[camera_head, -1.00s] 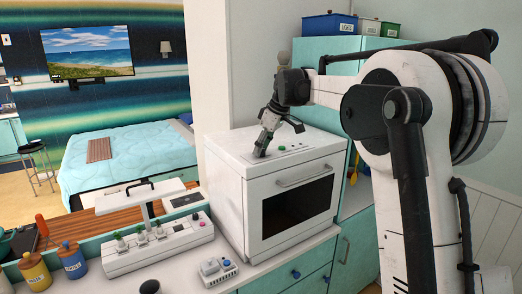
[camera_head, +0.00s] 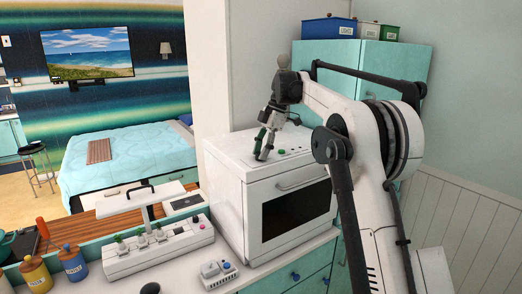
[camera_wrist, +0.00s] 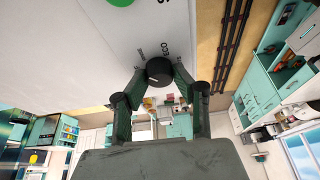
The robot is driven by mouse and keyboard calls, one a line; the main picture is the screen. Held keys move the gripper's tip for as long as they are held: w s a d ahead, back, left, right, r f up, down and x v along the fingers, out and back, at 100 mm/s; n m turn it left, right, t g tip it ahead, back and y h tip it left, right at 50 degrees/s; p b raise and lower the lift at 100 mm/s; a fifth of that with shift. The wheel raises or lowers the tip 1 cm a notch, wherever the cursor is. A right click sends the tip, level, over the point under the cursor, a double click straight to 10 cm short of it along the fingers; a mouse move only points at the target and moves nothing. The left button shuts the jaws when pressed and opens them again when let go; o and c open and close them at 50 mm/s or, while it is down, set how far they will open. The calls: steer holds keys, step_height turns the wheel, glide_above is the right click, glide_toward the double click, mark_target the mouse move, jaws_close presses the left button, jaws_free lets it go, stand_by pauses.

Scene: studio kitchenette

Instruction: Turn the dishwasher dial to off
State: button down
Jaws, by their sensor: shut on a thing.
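The dishwasher (camera_head: 225,165) is a white box-shaped appliance with a dark front window, standing on the counter. Its dial (camera_wrist: 159,71) is a round black knob on the white top panel, with printed marks around it and the word ECO beside it in the wrist view. My gripper (camera_wrist: 160,86) has a dark finger on either side of the dial and is shut on it. In the head view my gripper (camera_head: 262,154) points down at the top of the dishwasher. The fingers hide the dial there, and I cannot read its setting.
A green button (camera_wrist: 120,2) lies on the panel near the dial. Teal cabinets (camera_head: 360,65) rise behind, with bins on top.

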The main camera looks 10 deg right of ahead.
steer(key=n+g+p, duration=0.1)
steer(key=n, duration=0.1)
steer(key=n+h+p, duration=0.1)
steer(key=n, duration=0.2)
steer(key=shift+w+n+g, duration=0.1)
steer(key=shift+n+g, duration=0.2)
steer(key=shift+g, duration=0.1)
steer(key=shift+a+n+g+h+p, duration=0.1)
steer(key=shift+n+g+h+p, duration=0.3)
steer(key=shift+n, duration=0.7)
steer(key=shift+n+g+h+p, duration=0.25)
steer(key=shift+n+p, duration=0.2)
steer(key=shift+n, duration=0.65)
steer(key=c, duration=1.4)
jaws_free()
